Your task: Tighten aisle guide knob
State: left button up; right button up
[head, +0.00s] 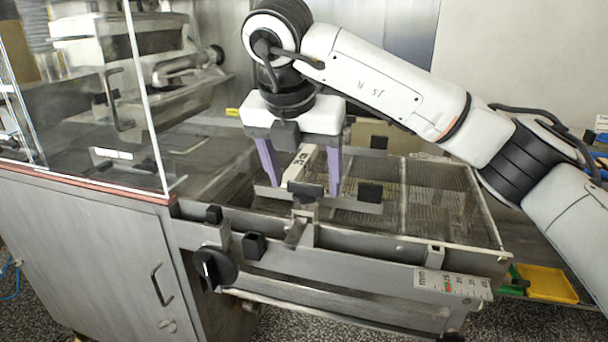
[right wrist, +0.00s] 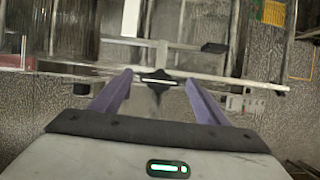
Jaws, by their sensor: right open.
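My right gripper (head: 304,188) comes down from above over the mesh conveyor, its two purple fingers spread apart and pointing down. Between the fingers in the head view is a pale block with a small black knob (head: 305,189) at its near end, on the guide bracket. In the right wrist view, a dark knob (right wrist: 158,84) with a pale line across it shows between the spread fingertips (right wrist: 159,78). I cannot tell whether either finger touches it. A metal guide bar (head: 345,204) runs beside the bracket. My left gripper is not in view.
The conveyor's front rail (head: 350,242) carries a large black round knob (head: 215,268), a black square knob (head: 254,246) and a millimetre scale (head: 453,283). A clear guard (head: 80,90) stands at left. The mesh bed (head: 435,205) is open at right. A yellow bin (head: 547,284) sits beyond.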

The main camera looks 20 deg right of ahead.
jog(key=p+v, duration=0.1)
jog(key=v, duration=0.9)
jog(key=shift+s, duration=0.1)
